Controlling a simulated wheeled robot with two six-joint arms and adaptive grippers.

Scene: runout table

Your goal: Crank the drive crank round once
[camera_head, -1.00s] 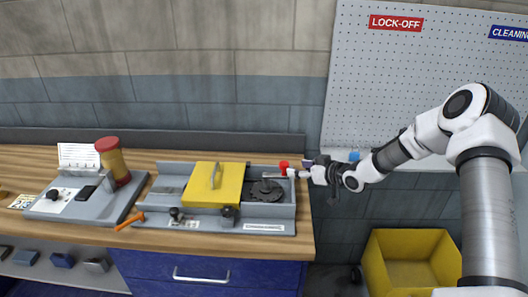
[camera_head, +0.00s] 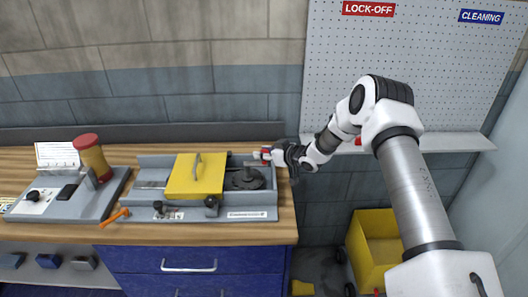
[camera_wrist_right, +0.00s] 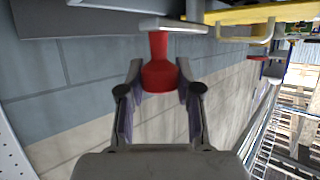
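The drive crank (camera_head: 254,163) is a pale arm above a dark round plate (camera_head: 243,179) at the right end of the grey machine. Its red handle (camera_wrist_right: 158,76) lies between the two fingers of my right gripper (camera_wrist_right: 160,78) in the right wrist view. The fingers stand on either side of the handle with narrow gaps, so the gripper looks open around it. In the head view my right gripper (camera_head: 277,156) reaches the handle from the right and partly hides it. My left gripper is not in view.
The machine's grey bed (camera_head: 250,214) holds a yellow cover (camera_head: 185,182) with a handle. To the left are a grey panel (camera_head: 88,208), a red-capped cylinder (camera_head: 92,157) and an orange tool (camera_head: 114,217). A yellow bin (camera_head: 377,240) stands on the floor at right.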

